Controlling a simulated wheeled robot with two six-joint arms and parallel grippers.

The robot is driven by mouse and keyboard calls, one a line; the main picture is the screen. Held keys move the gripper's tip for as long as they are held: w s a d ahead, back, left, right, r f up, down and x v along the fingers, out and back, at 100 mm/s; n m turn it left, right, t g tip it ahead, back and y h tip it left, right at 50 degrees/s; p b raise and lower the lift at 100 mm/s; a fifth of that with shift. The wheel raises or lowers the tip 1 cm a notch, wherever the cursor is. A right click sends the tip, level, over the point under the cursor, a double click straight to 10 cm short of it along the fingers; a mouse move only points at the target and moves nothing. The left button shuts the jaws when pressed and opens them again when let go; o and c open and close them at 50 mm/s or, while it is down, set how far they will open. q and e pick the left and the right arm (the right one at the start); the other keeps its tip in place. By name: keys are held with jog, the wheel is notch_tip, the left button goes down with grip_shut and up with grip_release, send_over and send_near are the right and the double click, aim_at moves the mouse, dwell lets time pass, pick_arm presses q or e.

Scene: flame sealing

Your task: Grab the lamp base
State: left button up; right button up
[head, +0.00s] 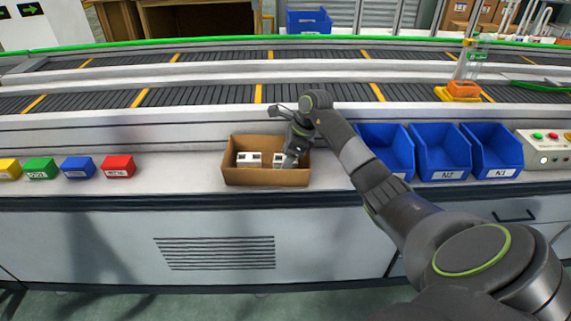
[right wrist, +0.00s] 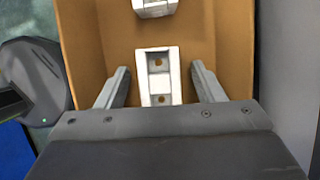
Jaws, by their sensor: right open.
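Two white lamp bases lie inside an open cardboard box on the counter (head: 240,179). One lamp base (head: 248,159) is at the left in the box, and the other (head: 279,160) is at the right, partly hidden by my right gripper (head: 292,158). In the right wrist view, the nearer lamp base (right wrist: 159,77) lies between the two open fingers of my right gripper (right wrist: 158,88), with a gap on each side. The other lamp base (right wrist: 155,8) shows at the top edge of that view. My left gripper is not in view.
Blue bins (head: 440,153) stand right of the box, with a control box (head: 546,150) beyond them. Small yellow, green, blue and red boxes (head: 118,166) stand at the left. A conveyor (head: 215,93) runs behind.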

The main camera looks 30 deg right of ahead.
jog(key=c, duration=1.1)
jog(key=shift+r, duration=0.1)
